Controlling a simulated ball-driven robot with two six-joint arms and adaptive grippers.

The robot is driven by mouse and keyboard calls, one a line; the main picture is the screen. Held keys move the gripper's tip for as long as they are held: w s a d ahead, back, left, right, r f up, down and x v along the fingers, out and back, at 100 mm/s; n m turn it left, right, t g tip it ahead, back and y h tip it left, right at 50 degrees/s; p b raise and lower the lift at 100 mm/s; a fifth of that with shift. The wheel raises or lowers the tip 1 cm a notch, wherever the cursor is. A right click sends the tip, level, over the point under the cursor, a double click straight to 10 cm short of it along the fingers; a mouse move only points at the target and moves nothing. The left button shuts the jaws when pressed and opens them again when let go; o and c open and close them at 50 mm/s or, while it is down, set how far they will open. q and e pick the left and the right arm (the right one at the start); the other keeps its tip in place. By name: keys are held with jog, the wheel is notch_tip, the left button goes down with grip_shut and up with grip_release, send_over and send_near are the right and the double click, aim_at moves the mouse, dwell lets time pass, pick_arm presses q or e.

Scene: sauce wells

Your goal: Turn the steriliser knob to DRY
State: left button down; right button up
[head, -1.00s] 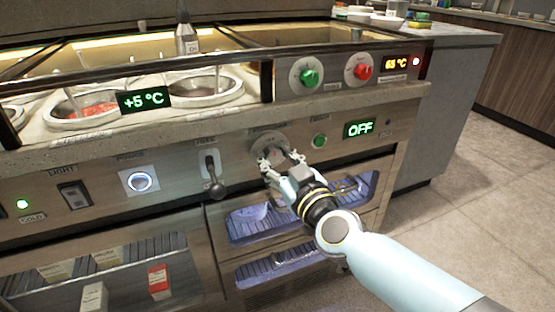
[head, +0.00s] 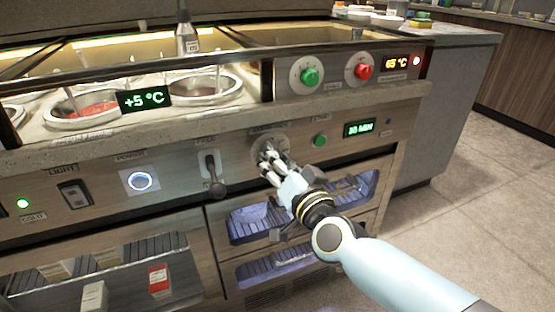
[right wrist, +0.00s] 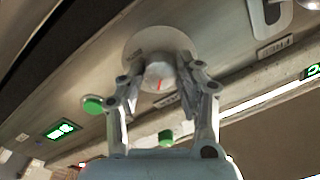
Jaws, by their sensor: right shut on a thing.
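The steriliser knob (right wrist: 158,73) is a pale round knob with a red mark, on a round grey dial plate (head: 262,146) on the cabinet front. My right gripper (head: 269,158) is at the knob, its fingers on both sides, shut on it. In the right wrist view the fingers flank the knob closely. The dial's lettering is too small to read. The green-lit display (head: 360,128) to the right of the knob shows what looks like a minutes reading, hard to make out. My left gripper is not in view.
A green button (head: 319,140) sits between knob and display. A lever (head: 213,175) hangs to the left of the knob. Green (head: 310,77) and red (head: 364,71) knobs are on the panel above. Lit drawers (head: 252,224) are below. The floor at right is clear.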

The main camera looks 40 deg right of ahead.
jog(key=m+b, duration=0.1)
jog(key=m, duration=1)
jog(key=shift+f+m+h, duration=0.1)
jog(key=shift+m+h, duration=0.3)
dwell(0.3)
jog(key=o, duration=1.1)
jog(key=shift+o, duration=0.2)
jog(key=v, duration=1.2)
